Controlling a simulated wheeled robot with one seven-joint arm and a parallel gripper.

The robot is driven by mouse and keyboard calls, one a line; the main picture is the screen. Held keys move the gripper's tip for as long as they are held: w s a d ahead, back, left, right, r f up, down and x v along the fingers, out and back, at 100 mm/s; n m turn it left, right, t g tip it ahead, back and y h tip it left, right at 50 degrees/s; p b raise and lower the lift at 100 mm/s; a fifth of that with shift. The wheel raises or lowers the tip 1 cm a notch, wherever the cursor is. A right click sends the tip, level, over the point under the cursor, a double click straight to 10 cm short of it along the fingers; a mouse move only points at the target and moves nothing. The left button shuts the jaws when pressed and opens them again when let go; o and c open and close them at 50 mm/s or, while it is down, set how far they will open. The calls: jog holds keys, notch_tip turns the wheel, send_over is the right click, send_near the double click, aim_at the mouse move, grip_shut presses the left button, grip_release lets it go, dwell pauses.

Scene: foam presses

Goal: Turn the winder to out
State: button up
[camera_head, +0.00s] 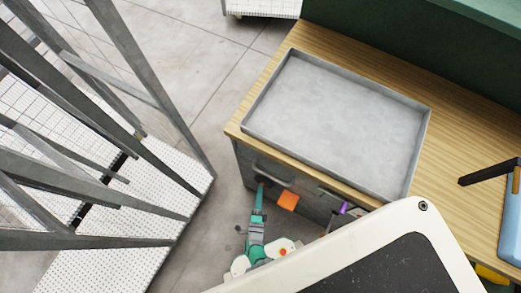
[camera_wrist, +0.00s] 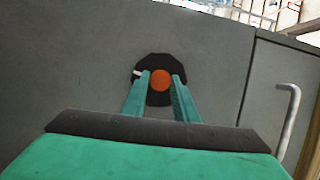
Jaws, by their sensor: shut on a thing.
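The winder (camera_wrist: 153,62) is a black, many-sided knob with an orange round middle, set on a grey panel in the wrist view. A short white mark shows at its left edge. My gripper (camera_wrist: 160,79) has its two teal fingers on either side of the orange middle, shut on it. In the head view my gripper (camera_head: 260,190) reaches the front of the grey cabinet below the worktop. The winder itself cannot be made out there. Any lettering for "out" is not visible.
A grey metal tray (camera_head: 247,131) lies on the wooden worktop (camera_head: 290,38). An orange plate (camera_head: 288,200) and a purple piece (camera_head: 345,208) stick out from the cabinet front. A bar handle (camera_wrist: 288,125) is right of the winder.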

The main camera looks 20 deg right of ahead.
dwell(0.8)
jog(key=o, duration=1.1)
jog(key=shift+c, duration=0.2)
jog(key=shift+s, duration=0.1)
jog(key=v, duration=1)
jog(key=shift+s+a, duration=0.2)
jog(key=shift+s, duration=0.1)
jog(key=shift+f, duration=0.1)
